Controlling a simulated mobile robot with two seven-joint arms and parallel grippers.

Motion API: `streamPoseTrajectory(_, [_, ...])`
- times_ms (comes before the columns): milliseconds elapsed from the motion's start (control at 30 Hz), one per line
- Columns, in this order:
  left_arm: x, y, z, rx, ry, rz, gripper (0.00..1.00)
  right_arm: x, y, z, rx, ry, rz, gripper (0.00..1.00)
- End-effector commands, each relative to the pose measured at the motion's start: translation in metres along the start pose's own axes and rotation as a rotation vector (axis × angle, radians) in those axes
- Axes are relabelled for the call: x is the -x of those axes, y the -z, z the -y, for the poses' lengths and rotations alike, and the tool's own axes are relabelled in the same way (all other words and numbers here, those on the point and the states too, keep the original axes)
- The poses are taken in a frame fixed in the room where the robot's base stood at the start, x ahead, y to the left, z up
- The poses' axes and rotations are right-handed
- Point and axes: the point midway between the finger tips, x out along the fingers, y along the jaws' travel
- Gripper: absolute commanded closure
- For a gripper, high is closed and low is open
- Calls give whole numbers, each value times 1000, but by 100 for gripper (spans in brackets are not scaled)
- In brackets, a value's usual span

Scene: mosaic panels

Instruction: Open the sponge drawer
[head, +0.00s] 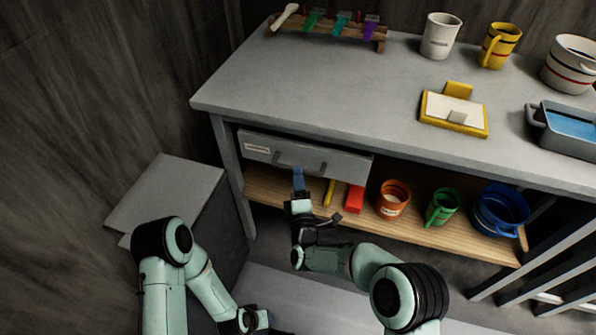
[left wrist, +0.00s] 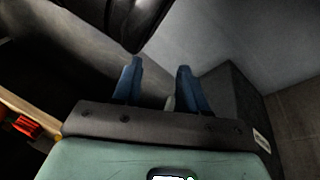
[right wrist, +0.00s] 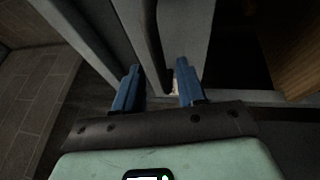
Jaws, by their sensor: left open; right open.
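The grey drawer (head: 340,163) sits under the left part of the grey tabletop, with a small label at its left end and a dark bar handle (head: 300,168) on its front. Its front looks about flush with the table; I cannot read the label. My right gripper (head: 298,180) is in front of the handle. In the right wrist view the blue fingers (right wrist: 157,82) are open and the dark handle (right wrist: 151,45) runs between and beyond the tips; I cannot tell if they touch. My left gripper (left wrist: 157,82) is open and empty, low at the bottom of the head view.
The wooden lower shelf (head: 262,190) holds a red block (head: 355,199), an orange mug (head: 393,198), a green mug (head: 441,207) and a blue pot (head: 500,209). A grey cabinet (head: 165,195) stands at the left. Cups and a yellow holder (head: 454,112) stand on the tabletop.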

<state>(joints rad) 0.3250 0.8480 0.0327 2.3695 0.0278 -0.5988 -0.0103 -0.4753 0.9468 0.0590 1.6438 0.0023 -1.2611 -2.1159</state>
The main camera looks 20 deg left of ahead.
Motion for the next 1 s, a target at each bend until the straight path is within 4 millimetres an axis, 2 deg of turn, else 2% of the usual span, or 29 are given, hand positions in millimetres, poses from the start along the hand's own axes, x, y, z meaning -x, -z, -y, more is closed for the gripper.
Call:
streamPoseTrajectory(100, [-7, -6, 6, 6, 10, 17, 57, -18, -1, 2, -1, -1, 2, 60])
streamPoseTrajectory(200, [-9, -11, 10, 9, 17, 34, 57, -27, -1, 1, -1, 0, 1, 60])
streamPoseTrajectory(600, [-10, -14, 12, 12, 22, 44, 57, -33, 0, 0, -1, 1, 0, 60])
streamPoseTrajectory(667, [-10, -14, 12, 12, 22, 44, 57, -33, 0, 0, -1, 1, 0, 76])
streamPoseTrajectory(733, [-10, -14, 12, 12, 21, 44, 57, -33, 0, 0, -1, 1, 0, 99])
streamPoseTrajectory(1000, [-9, -13, 11, 11, 20, 41, 57, -32, 0, -1, -1, 1, 0, 100])
